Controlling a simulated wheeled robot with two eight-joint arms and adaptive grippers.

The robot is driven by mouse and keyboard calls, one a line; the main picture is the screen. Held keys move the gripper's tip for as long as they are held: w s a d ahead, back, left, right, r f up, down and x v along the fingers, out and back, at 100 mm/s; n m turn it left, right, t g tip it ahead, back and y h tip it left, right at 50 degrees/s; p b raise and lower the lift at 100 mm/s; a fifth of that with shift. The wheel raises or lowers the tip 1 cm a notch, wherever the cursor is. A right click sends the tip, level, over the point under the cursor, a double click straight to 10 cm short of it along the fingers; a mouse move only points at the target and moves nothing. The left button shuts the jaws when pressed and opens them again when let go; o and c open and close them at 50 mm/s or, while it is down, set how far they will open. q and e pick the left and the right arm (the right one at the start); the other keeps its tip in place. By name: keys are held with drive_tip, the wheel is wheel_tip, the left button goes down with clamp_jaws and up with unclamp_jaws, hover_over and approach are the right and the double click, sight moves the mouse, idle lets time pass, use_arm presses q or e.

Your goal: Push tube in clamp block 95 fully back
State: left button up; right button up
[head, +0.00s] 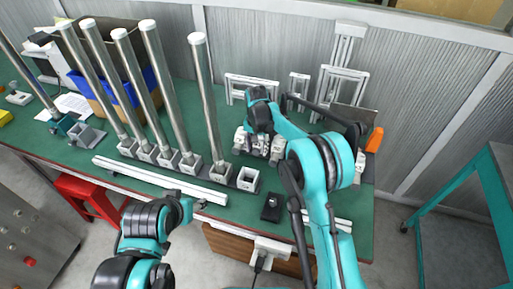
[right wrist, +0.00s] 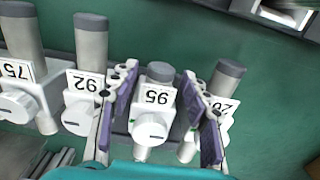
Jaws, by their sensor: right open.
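Clamp block 95 (right wrist: 152,112) is a white block with a round knob in the right wrist view. Its tube (right wrist: 160,73) has a grey end that stands a short way above the label; a pale stub shows below the block. My right gripper (right wrist: 157,88) is open, its two purple-padded fingers on either side of block 95, with no clear grip on it. In the head view the right gripper (head: 260,145) is down among the white clamp blocks, which it partly hides. My left gripper (head: 198,204) is near the table's front edge; its fingers are too small to read.
Blocks 92 (right wrist: 80,108) and 75 (right wrist: 22,95) stand to the left, their tubes sticking out further. Another block (right wrist: 226,108), partly hidden, stands close on the right. Tall metal tubes (head: 203,100) rise left of the right arm. A black box (head: 271,207) lies in front.

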wheel_tip(320, 180, up, 12)
idle(0.4)
